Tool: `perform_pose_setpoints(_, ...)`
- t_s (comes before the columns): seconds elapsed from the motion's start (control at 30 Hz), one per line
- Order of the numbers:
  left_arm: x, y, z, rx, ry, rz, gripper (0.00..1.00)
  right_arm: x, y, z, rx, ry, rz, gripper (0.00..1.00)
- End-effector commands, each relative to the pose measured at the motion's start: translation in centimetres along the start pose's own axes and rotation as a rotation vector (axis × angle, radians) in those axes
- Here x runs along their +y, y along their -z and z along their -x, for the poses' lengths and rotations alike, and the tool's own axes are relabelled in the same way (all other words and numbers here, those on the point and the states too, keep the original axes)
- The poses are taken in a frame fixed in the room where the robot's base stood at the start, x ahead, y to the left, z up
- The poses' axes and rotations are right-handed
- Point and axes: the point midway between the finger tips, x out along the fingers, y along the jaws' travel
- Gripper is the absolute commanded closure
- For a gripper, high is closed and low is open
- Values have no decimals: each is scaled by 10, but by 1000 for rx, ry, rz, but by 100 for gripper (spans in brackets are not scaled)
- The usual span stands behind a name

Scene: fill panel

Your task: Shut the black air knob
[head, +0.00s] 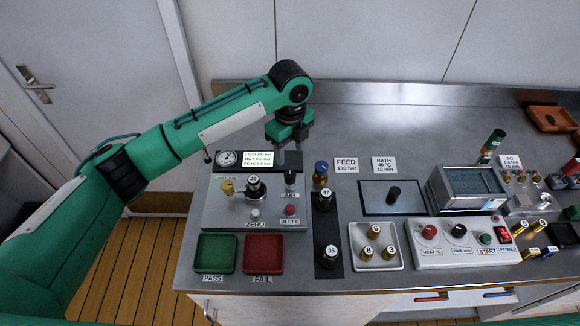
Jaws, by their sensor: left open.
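The grey fill panel (215,214) stands on the steel bench. A small black knob (291,178) is at its back right, above a label that I cannot read surely; I take it as the air knob. How far it is turned is too small to tell. My left gripper (289,158) points down just above and behind this knob, with its fingers apart and nothing between them. I cannot tell whether a fingertip touches the knob. My right gripper is not in view.
On the panel are a yellow knob (227,187), a black-topped bottle marked 28 (254,187), a white ZERO knob (254,214) and a red BLEED knob (290,210). Green (215,254) and red (263,254) trays lie in front.

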Motion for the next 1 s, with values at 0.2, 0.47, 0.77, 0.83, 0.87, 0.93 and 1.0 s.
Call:
perform_pose_setpoints(0.2,-1,0,32,0,2,-2,49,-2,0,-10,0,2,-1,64)
perform_pose_setpoints(0.47,0,1,41,1,0,-2,49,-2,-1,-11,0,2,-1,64)
perform_pose_setpoints(0.77,0,1,40,1,0,-1,49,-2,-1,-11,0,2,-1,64)
perform_pose_setpoints(0.83,0,1,40,1,0,-1,49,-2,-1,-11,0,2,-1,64)
perform_pose_setpoints(0.87,0,1,40,1,0,-1,49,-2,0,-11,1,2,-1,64)
perform_pose_setpoints(0.93,0,1,40,1,0,-2,49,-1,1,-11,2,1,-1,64)
perform_pose_setpoints(1.0,0,1,40,1,0,-2,49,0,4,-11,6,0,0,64)
